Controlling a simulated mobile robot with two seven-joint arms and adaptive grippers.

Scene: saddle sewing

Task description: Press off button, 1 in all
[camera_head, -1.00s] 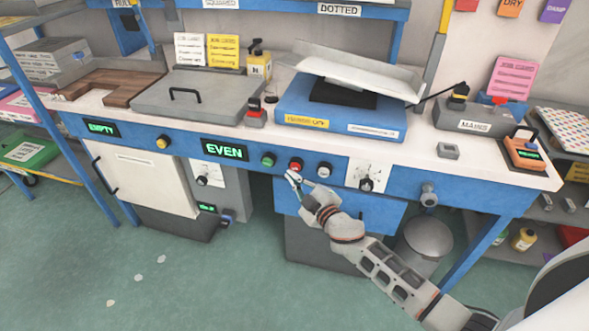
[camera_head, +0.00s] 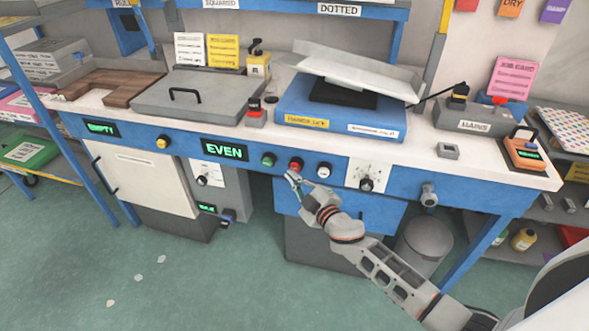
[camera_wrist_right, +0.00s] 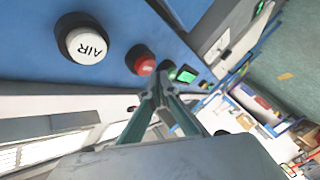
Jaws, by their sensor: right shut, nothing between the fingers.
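A red button (camera_head: 296,164) sits on the blue front panel between a green button (camera_head: 268,160) and a white button (camera_head: 324,170). I cannot read a label on the red one. My right gripper (camera_head: 290,177) is shut and empty, just below the red button. In the right wrist view its fingertips (camera_wrist_right: 159,76) are close beside the red button (camera_wrist_right: 145,65); I cannot tell whether they touch it. The white button (camera_wrist_right: 86,44) reads AIR there, and the green button (camera_wrist_right: 184,74) lies past the fingers. My left gripper is out of view.
The panel also carries a display reading EVEN (camera_head: 225,149), a switch plate (camera_head: 367,174) and a grey knob (camera_head: 429,195). Above is the white worktop (camera_head: 470,165) with a blue machine (camera_head: 340,113). A grey bin (camera_head: 425,243) stands under the bench.

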